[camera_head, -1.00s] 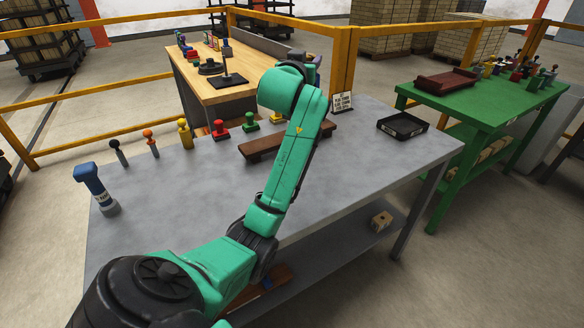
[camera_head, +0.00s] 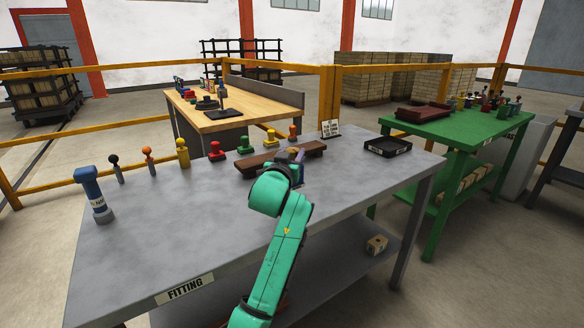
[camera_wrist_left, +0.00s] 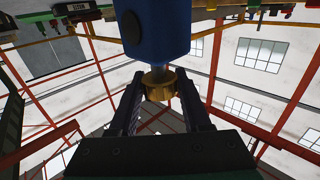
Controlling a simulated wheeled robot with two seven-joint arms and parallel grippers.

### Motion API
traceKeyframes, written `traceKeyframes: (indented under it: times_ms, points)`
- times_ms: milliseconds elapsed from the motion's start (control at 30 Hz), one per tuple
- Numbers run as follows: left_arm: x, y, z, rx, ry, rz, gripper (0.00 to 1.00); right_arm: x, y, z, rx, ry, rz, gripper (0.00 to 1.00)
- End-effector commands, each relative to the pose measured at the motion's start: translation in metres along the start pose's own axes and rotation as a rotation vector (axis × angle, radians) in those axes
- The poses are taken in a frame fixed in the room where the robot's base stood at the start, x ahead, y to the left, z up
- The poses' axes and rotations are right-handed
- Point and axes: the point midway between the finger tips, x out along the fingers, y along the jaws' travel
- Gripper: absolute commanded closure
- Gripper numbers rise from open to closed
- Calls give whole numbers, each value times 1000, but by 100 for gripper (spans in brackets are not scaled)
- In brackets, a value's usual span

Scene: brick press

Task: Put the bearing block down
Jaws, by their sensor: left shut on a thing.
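My left gripper (camera_head: 291,166) is over the back middle of the grey fitting table (camera_head: 190,230), near the brown wooden bar (camera_head: 257,161). My own wrist hides much of it in the head view. In the left wrist view my left gripper (camera_wrist_left: 158,100) is shut on the brass-coloured neck of a blue block (camera_wrist_left: 155,28), which I take as the bearing block. The block sits beyond the fingertips. I cannot tell whether it touches the bar or table. My right gripper is not in view.
A blue press-like tool (camera_head: 91,195) stands at the table's left. Several coloured knobbed pieces line the back edge, including a yellow one (camera_head: 182,153). A black tray (camera_head: 387,147) sits at the right. The table's front and left middle are clear. A green table (camera_head: 455,133) stands beyond.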

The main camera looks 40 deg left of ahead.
Motion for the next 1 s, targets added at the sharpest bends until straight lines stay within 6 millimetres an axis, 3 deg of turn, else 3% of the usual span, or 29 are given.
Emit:
traceKeyframes:
  times_ms: [33,100,467,500,567,1000]
  points:
    - [0,0,15,-1,-3,1,100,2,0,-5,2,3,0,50]
    - [0,0,24,0,-2,0,100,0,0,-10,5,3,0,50]
    - [0,0,29,0,1,0,100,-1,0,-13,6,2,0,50]
    - [0,0,29,0,-1,0,44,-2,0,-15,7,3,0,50]
    - [0,0,29,0,-1,0,22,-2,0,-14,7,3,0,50]
    - [-5,0,26,0,-1,1,22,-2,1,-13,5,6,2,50]
